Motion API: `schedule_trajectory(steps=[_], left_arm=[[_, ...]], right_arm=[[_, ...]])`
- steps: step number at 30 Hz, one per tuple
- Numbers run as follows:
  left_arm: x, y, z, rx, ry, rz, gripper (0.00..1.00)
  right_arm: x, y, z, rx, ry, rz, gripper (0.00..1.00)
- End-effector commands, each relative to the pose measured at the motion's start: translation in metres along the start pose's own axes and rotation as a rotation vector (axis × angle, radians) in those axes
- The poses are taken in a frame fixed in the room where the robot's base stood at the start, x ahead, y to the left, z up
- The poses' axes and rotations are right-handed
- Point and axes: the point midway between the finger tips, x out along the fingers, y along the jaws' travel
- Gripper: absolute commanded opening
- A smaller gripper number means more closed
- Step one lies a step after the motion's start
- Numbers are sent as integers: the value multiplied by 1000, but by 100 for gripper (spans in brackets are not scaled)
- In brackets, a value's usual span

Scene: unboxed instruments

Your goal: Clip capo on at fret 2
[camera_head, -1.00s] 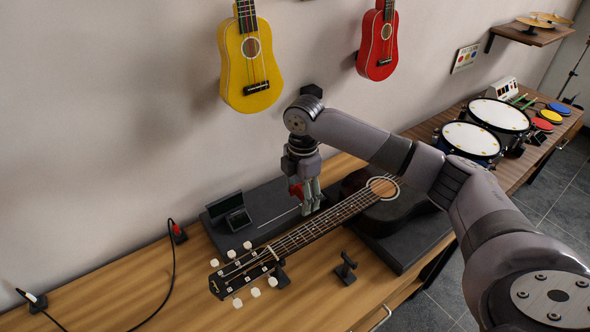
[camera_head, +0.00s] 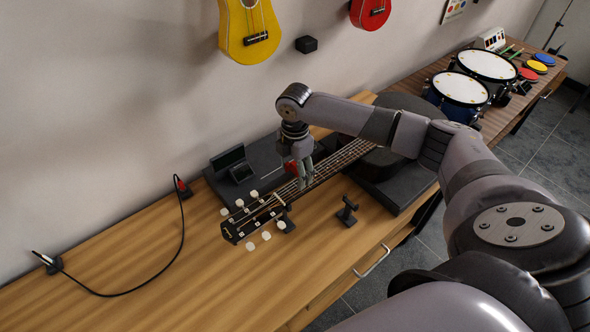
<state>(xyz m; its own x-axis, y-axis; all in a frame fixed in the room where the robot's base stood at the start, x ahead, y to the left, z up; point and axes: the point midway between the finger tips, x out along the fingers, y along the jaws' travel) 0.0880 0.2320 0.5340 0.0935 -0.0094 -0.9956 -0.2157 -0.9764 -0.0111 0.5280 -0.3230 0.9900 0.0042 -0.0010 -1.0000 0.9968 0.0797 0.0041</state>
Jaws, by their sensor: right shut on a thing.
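A black guitar lies on the wooden bench. Its headstock (camera_head: 240,224) with white tuning pegs points left, and its dark body (camera_head: 385,155) is partly hidden behind my arm. My right gripper (camera_head: 304,182) points down over the neck (camera_head: 338,162), near the headstock end. It is shut on the red capo (camera_head: 291,167), which is partly hidden by the fingers. I cannot tell whether the capo touches the strings, nor which fret it is over. My left gripper is out of view.
A small black stand (camera_head: 347,211) stands in front of the neck. An open dark case (camera_head: 233,164) is behind the headstock. A cable (camera_head: 182,235) loops on the bench's left. Drums (camera_head: 460,88) stand far right. The bench's front left is clear.

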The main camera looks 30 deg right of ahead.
Motion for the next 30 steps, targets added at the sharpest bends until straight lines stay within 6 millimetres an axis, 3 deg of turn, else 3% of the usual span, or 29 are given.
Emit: schedule_trajectory(steps=[1,7,18,30], left_arm=[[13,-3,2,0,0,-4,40],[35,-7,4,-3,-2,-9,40],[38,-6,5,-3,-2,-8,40],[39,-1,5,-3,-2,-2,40]], right_arm=[[11,0,0,0,-1,1,32],[30,0,0,0,-2,1,32],[62,0,0,1,0,-1,32],[64,0,0,1,0,0,32]])
